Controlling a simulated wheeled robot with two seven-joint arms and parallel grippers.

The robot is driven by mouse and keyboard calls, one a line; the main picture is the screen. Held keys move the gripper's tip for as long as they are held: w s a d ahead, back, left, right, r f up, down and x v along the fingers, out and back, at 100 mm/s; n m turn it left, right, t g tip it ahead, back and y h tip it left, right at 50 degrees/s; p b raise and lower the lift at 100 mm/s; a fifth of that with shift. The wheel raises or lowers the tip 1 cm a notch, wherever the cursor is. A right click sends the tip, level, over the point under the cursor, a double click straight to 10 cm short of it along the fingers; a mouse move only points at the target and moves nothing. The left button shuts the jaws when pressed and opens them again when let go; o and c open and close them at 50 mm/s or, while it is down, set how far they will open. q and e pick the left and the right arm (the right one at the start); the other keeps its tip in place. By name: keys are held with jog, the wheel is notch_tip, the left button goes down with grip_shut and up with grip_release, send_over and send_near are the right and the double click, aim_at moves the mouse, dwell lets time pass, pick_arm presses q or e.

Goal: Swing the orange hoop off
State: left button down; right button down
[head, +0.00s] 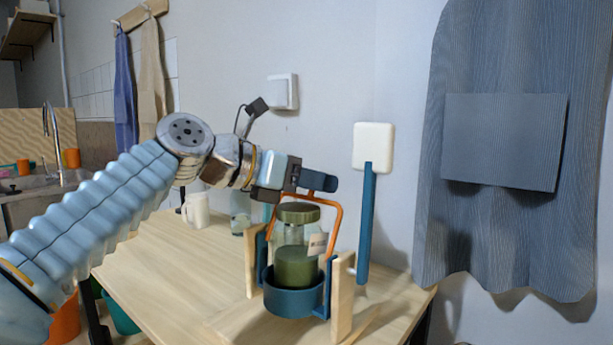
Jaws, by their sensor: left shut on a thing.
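The orange hoop (339,215) is a thin bent bar. It runs over the lidded glass jar (296,265) and down on both sides. The jar holds something dark green and stands upright in a round blue holder (293,303) between wooden posts (342,296). My left gripper (318,182) comes in from the left, just above the jar's lid, and is shut on the top of the hoop. The fingers hide part of the hoop's top bar. My right gripper is out of view.
A blue upright with a cream square head (373,148) stands close on the right. A cream mug (196,211) and a clear glass (240,222) stand on the wooden table (160,270) behind my left arm. A striped blue apron (505,230) hangs at right. The table's left part is clear.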

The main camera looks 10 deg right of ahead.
pick_arm(q)
jog(key=shift+w+d+f+n+g+y, duration=0.35)
jog(key=shift+w+d+f+y, duration=0.2)
jog(key=shift+y, duration=0.25)
jog(key=c, duration=0.9)
grip_release()
jog(key=shift+c, duration=0.2)
jog(key=shift+a+r, duration=0.1)
jog(key=v, duration=1.1)
jog(key=shift+a, duration=0.35)
jog(key=shift+r, duration=0.15)
